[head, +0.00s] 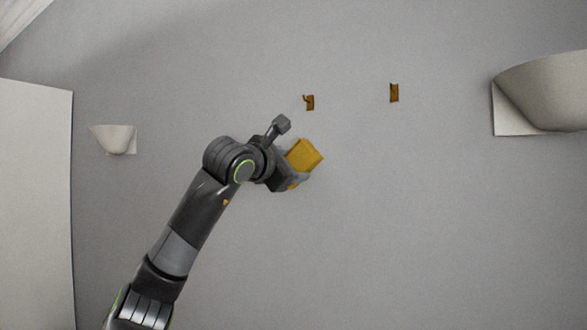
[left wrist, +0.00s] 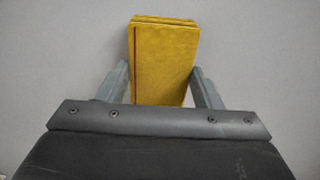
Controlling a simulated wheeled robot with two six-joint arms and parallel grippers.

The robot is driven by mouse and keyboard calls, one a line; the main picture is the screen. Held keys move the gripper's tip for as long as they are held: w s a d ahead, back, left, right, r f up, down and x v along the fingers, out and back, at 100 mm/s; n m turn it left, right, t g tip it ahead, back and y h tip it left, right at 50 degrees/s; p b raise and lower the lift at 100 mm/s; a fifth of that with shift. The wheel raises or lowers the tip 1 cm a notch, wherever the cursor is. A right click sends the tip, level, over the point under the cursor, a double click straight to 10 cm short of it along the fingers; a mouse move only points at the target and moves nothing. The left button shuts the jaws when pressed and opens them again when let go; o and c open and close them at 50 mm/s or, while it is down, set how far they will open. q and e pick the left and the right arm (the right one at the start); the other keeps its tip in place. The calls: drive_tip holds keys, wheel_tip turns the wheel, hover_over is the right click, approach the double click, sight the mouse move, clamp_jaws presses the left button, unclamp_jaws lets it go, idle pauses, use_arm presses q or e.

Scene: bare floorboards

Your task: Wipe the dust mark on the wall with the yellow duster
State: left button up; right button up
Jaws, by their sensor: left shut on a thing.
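The yellow duster (head: 305,155) is a block-shaped pad held in front of the grey wall (head: 440,220). My left gripper (head: 294,179) is shut on it, near the middle of the head view. In the left wrist view the duster (left wrist: 163,60) stands out between the two fingers, with a thin dark red line along its left side. I cannot tell whether its far end touches the wall. No dust mark can be made out clearly; part of the wall behind my arm and gripper is hidden. My right gripper is not in view.
Two small brown fittings or patches (head: 309,102) (head: 394,92) are on the wall above the duster. A pale cup-shaped wall fixture (head: 113,139) is at left, a larger one (head: 545,95) at upper right. A white panel (head: 35,200) edges the left. The wall right of the duster is clear.

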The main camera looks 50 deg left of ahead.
use_arm(q)
drive_tip(key=shift+b+v, duration=0.8)
drive_tip(key=shift+v, duration=1.6)
drive_tip(key=shift+b+v, duration=0.55)
drive_tip(key=shift+v, duration=1.05)
